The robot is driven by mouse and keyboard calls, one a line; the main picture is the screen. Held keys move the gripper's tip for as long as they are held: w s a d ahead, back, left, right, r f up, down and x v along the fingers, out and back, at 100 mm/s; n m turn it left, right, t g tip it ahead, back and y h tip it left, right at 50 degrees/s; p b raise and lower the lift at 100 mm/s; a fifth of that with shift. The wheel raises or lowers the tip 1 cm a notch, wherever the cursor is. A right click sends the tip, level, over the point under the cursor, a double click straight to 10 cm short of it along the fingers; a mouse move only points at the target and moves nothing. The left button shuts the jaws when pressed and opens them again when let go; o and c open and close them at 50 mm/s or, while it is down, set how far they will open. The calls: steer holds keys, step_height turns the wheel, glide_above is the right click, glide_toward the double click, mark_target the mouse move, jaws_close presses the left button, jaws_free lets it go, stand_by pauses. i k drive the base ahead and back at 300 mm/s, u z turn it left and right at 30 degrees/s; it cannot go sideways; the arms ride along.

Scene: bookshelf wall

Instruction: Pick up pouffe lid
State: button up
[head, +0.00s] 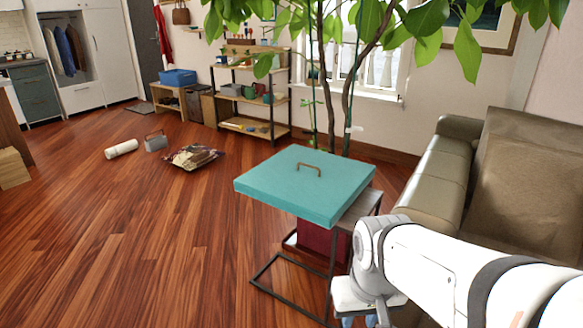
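The pouffe lid (285,186) is a flat teal square slab with a small bronze arched handle (307,169) on top. It is in the middle of the head view, above a dark metal-framed side table (354,208) and seemingly resting on it. My gripper (358,321) is at the bottom edge, right of and nearer than the lid, apart from it. Only its upper part and blue tips at the frame edge show, so its opening is cut off.
A dark red box-like thing (317,240) stands under the lid. A leather sofa (440,165) is on the right, and a leafy plant rises behind. A cushion (194,157), a white roll (121,149) and a grey caddy (156,141) lie on the floor. The left foreground floor is clear.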

mark_target(316, 187)
steer(key=z, duration=0.4)
steer(key=i, duration=1.4)
steer(key=u, duration=0.25)
